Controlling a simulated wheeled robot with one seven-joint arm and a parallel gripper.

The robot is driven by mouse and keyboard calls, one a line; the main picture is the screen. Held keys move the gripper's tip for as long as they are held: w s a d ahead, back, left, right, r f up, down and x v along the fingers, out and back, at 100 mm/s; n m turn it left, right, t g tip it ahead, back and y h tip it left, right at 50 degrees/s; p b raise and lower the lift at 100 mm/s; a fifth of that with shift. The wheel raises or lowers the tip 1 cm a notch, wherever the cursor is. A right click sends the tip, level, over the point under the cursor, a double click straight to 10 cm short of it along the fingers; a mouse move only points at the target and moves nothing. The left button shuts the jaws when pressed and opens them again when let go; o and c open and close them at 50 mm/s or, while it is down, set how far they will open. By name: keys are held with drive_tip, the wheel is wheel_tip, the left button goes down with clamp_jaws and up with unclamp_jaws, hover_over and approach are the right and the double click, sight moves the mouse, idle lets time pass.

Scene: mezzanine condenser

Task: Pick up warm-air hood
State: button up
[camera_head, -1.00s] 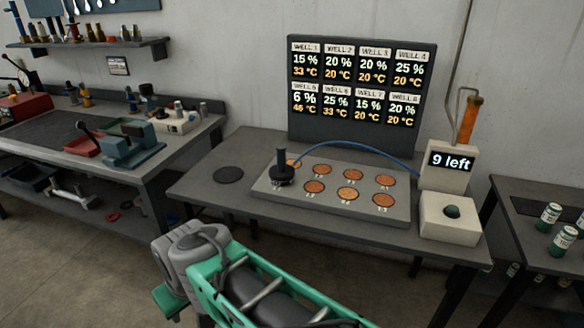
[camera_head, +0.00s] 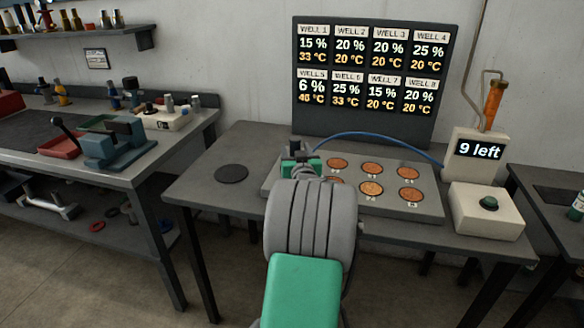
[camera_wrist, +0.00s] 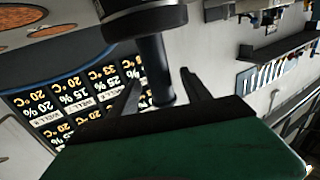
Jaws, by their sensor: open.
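The warm-air hood is a black round cap with an upright black handle. In the wrist view its cap (camera_wrist: 146,20) is at the top and its handle (camera_wrist: 155,68) runs down between my fingers. My gripper (camera_wrist: 160,80) is open, with one finger on each side of the handle; I cannot tell whether either touches it. In the head view the hood is almost wholly hidden behind my gripper (camera_head: 300,165) and arm, at the left end of the grey well plate (camera_head: 430,208). A blue hose (camera_head: 375,135) arches from there to the white dispenser box.
The well board (camera_head: 375,80) stands behind the plate. A black disc (camera_head: 231,173) lies on the table left of the plate. The white box reading "9 left" (camera_head: 478,150) and a button box (camera_head: 487,210) stand at the right. A cluttered bench (camera_head: 140,165) is at the left.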

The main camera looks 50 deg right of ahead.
drive_tip(key=x, duration=0.4)
drive_tip(key=shift+w+d+f+p, duration=0.1)
drive_tip(key=shift+d+p, duration=0.05)
drive_tip(key=shift+p, duration=0.15)
drive_tip(key=shift+c, duration=0.3)
clamp_jaws()
idle(0.7)
